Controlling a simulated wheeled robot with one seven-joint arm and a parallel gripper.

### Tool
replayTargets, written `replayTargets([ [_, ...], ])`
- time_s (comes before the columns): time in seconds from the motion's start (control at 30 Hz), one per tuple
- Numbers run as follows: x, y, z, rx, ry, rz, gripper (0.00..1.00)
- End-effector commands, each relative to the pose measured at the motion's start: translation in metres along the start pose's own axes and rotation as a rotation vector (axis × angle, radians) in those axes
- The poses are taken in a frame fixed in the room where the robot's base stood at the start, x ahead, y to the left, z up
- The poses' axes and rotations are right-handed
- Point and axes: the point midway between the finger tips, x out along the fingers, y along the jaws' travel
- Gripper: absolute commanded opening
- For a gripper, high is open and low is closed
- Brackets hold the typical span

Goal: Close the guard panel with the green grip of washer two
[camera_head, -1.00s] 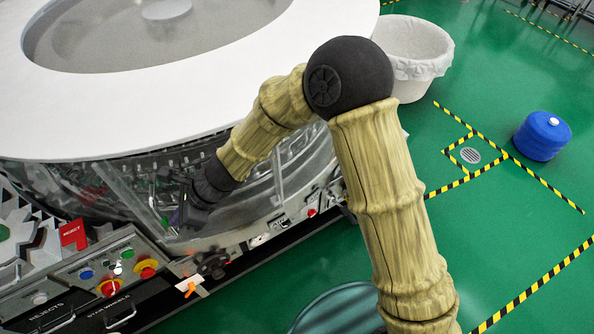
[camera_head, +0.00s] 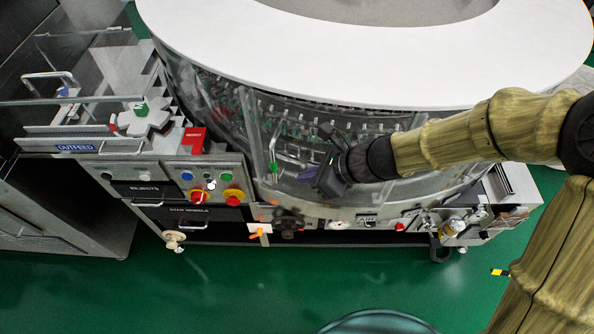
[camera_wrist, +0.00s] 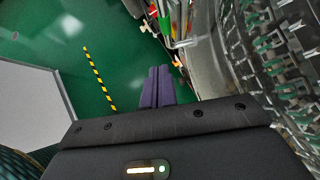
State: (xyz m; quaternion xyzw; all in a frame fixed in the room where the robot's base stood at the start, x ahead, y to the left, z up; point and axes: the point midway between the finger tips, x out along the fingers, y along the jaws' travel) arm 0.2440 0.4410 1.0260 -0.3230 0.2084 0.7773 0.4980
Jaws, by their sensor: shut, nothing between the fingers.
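Washer two is the large round machine with a white ring top (camera_head: 330,60) and clear curved guards around its side. A clear guard panel (camera_head: 292,172) with an upright green grip (camera_head: 273,153) is at its front in the head view. I cannot tell how far the panel stands open.
A control panel with coloured buttons (camera_head: 209,182) and a red reject box (camera_head: 194,140) are left of the grip. Valves and an orange handle (camera_head: 259,230) stick out below the guard. The green floor (camera_head: 250,290) in front is largely clear.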

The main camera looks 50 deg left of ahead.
Motion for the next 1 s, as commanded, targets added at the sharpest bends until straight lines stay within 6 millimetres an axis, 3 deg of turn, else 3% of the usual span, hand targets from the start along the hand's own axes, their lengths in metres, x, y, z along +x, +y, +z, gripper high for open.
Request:
replayTargets([
  [0.2,-0.043,0.007,0.002,-0.003,0.002,-0.002,0.0],
  [0.4,-0.067,0.01,0.001,0.0,0.002,-0.001,0.0],
  [1.0,-0.07,0.011,0.0,0.0,0.003,0.002,0.0],
])
